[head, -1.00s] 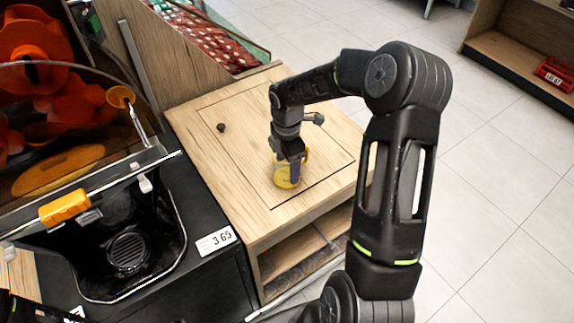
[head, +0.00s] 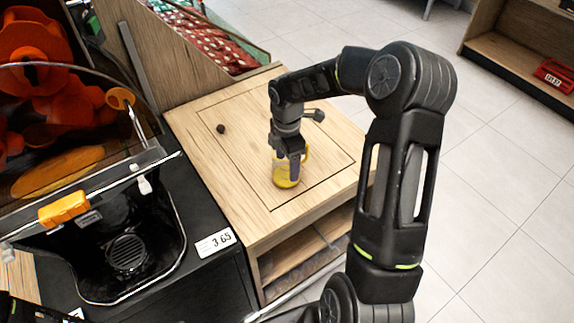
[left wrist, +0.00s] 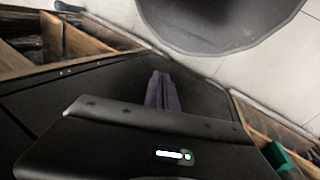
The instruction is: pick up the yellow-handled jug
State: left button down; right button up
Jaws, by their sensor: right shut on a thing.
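The yellow-handled jug (head: 284,184) stands on the wooden counter top, its yellow lower part and rim showing. My right gripper (head: 291,170) comes down on it from above and is shut on it. The gripper hides part of the jug, so which part the fingers hold is hard to tell. The jug looks upright, at counter level. My left gripper (left wrist: 161,92) shows in the left wrist view with its two purple fingers together and nothing visible between them.
The orange juicer (head: 62,208) with its black drip bay and clear cover stands at the left. A price tag (head: 215,242) sits on its edge. A small dark knob (head: 221,129) is on the counter. The counter around the jug is clear.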

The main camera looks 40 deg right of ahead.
notch_tip(320, 180, up, 8)
jog(key=shift+r, duration=0.25)
